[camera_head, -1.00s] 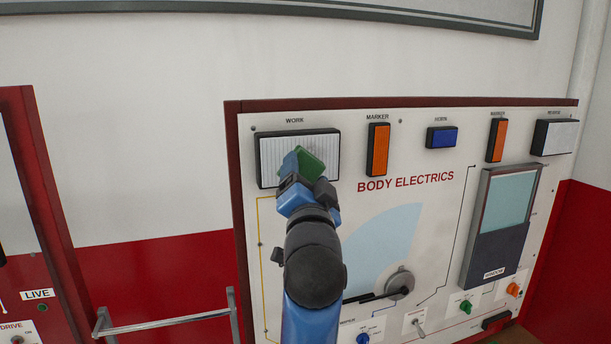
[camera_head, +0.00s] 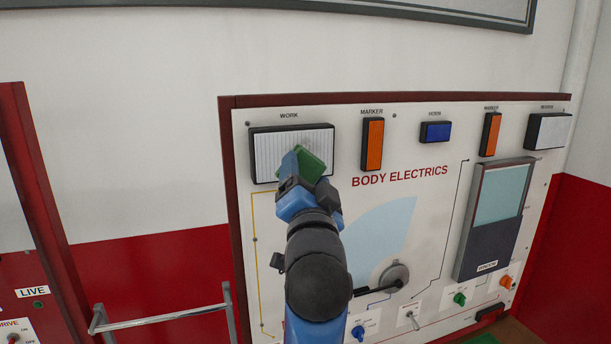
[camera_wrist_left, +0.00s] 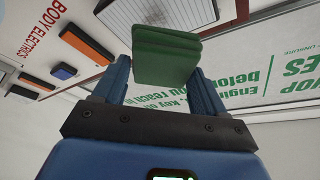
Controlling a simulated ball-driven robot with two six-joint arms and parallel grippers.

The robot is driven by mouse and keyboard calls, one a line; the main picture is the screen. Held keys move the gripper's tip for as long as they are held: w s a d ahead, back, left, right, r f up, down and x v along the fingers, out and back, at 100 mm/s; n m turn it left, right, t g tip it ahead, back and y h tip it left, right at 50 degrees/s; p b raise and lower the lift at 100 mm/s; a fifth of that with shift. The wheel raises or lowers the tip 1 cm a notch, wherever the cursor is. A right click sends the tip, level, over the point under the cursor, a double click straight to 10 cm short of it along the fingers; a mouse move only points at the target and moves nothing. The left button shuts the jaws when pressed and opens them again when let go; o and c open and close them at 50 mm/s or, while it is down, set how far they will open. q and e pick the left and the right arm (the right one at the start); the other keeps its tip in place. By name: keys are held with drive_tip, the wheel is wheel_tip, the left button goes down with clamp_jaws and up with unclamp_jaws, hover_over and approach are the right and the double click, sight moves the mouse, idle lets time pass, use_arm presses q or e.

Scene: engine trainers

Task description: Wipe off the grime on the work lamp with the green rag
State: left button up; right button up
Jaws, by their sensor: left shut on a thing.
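The work lamp (camera_head: 268,152) is a pale ribbed rectangle in a dark frame, under the label WORK at the board's upper left. It also shows at the top of the left wrist view (camera_wrist_left: 125,15). My left gripper (camera_head: 301,174) is shut on the folded green rag (camera_head: 316,162), in front of the lamp's lower right part. In the left wrist view the green rag (camera_wrist_left: 165,57) sits between the two blue fingers. I cannot tell whether the rag touches the lamp.
The BODY ELECTRICS board (camera_head: 330,215) also carries an orange marker lamp (camera_head: 372,145) right of the work lamp, a blue horn block (camera_head: 436,132) and a window panel (camera_head: 492,215). A metal rail (camera_head: 165,314) stands at lower left.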

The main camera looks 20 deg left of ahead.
use_arm(q)
drive_tip(key=shift+w+a, duration=0.1)
drive_tip(key=shift+w+a+p, duration=0.1)
drive_tip(key=shift+w+a, duration=0.45)
drive_tip(key=shift+w, duration=0.25)
drive_tip(key=shift+w+a+p, duration=0.1)
drive_tip(key=shift+w+a, duration=0.45)
drive_tip(key=shift+w, duration=0.25)
drive_tip(key=shift+w+a+p, duration=0.1)
drive_tip(key=shift+w+a, duration=0.45)
drive_tip(key=shift+w, duration=0.25)
drive_tip(key=shift+w+a, duration=0.75)
drive_tip(key=shift+w, duration=0.3)
drive_tip(key=shift+d, duration=0.1)
drive_tip(key=shift+w+d, duration=0.55)
drive_tip(key=shift+d, duration=0.3)
drive_tip(key=shift+w+d, duration=0.55)
drive_tip(key=shift+d, duration=0.3)
drive_tip(key=shift+w+d, duration=1.25)
drive_tip(key=shift+d, duration=0.3)
drive_tip(key=shift+a, duration=0.1)
